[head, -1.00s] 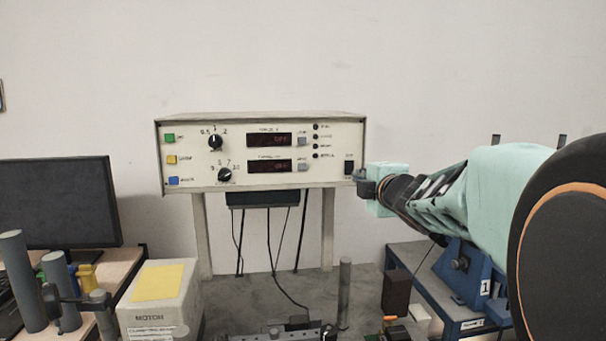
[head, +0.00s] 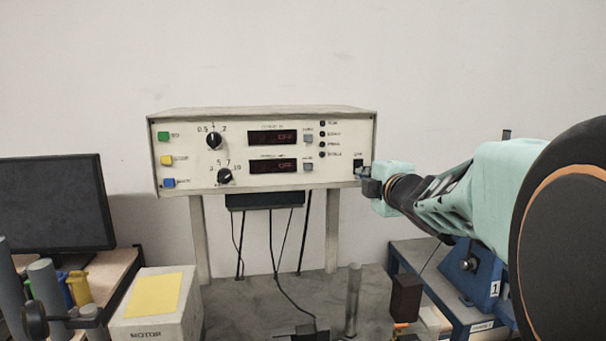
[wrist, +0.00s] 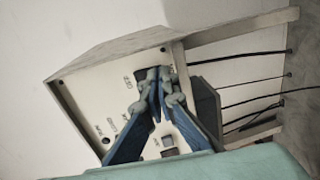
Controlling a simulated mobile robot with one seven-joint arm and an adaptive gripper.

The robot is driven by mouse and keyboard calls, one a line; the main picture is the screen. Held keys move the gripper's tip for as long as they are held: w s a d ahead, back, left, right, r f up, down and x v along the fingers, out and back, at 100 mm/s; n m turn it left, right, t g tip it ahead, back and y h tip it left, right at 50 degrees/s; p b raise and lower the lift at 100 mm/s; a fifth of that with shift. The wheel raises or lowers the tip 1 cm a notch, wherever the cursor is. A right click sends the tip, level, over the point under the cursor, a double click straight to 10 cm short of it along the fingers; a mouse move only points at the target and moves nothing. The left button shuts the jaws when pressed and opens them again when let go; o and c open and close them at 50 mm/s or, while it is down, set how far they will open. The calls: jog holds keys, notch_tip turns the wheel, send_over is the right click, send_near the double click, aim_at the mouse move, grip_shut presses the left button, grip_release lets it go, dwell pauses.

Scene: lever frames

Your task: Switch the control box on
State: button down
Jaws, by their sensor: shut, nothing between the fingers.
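The control box (head: 230,140) is a cream panel on legs against the wall, with knobs, coloured buttons and two dark displays that seem to read OFF. A black rocker switch (head: 358,165) sits at its lower right corner. My gripper (head: 364,178) is shut and empty, with its tips right at the switch's lower part; I cannot tell whether they touch it. In the wrist view the blue fingers (wrist: 157,85) meet in front of the panel, and the dark switch (wrist: 148,75) shows partly behind their tips.
A monitor (head: 55,205) stands at the left. A white box with a yellow label (head: 150,300) and a grey post (head: 353,300) stand below the panel. A blue frame (head: 485,280) is at the right. Cables hang under the control box.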

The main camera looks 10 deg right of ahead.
jog(key=f+b, duration=0.1)
jog(key=b, duration=0.4)
jog(key=shift+w+t, duration=0.4)
jog(key=shift+r, duration=0.4)
jog(key=shift+s+a+f, duration=0.1)
jog(key=shift+f, duration=0.05)
